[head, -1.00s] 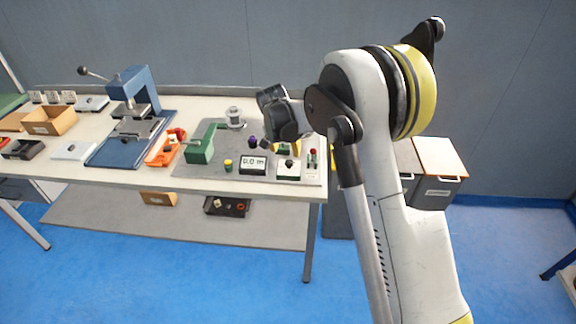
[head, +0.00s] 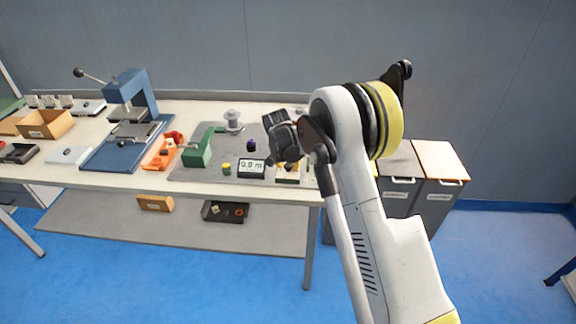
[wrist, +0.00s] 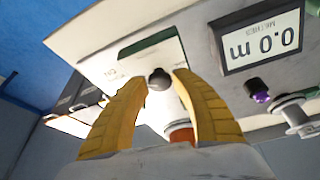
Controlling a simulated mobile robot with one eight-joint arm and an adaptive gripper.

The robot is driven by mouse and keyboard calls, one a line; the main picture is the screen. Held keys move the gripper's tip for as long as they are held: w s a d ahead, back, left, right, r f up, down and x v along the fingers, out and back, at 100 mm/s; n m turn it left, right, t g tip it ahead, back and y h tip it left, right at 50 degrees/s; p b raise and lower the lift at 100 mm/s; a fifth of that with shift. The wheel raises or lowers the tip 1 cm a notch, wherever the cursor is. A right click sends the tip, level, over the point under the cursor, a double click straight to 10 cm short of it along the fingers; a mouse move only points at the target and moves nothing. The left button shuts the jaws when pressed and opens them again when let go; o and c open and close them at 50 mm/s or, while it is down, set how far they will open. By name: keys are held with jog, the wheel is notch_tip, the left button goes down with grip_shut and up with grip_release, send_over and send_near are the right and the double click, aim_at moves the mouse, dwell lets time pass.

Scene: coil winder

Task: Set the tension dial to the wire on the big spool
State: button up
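A dark round knob (wrist: 160,80), which looks like the tension dial, sits on a pale box top with a green patch (wrist: 140,44). My gripper (wrist: 161,82) has its two yellow fingers apart, with the knob between the tips; I cannot tell whether they touch it. In the head view my gripper (head: 287,158) is over the small white-topped box (head: 288,180) and hides most of it. The large grey spool (head: 232,121) stands at the back of the grey plate. It shows partly in the wrist view (wrist: 293,116); its wire label is not readable.
A display (head: 251,168) reading 0.0 m stands left of my gripper. A black-and-purple knob (head: 251,145), a yellow-topped piece (head: 227,169) and a green block (head: 198,150) are close by. A blue press (head: 130,115) stands farther left. Grey bins (head: 400,195) are beyond the table's right end.

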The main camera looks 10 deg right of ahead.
grip_shut()
jog(key=n+y, duration=0.1)
jog(key=n, duration=0.2)
jog(key=shift+s+d, duration=0.1)
jog(key=shift+d, duration=0.05)
jog(key=shift+n+t+y, duration=0.3)
jog(key=shift+n+y, duration=0.3)
jog(key=shift+n, duration=0.7)
jog(key=o, duration=0.6)
grip_release()
jog(key=shift+o, duration=0.2)
jog(key=shift+r, duration=0.1)
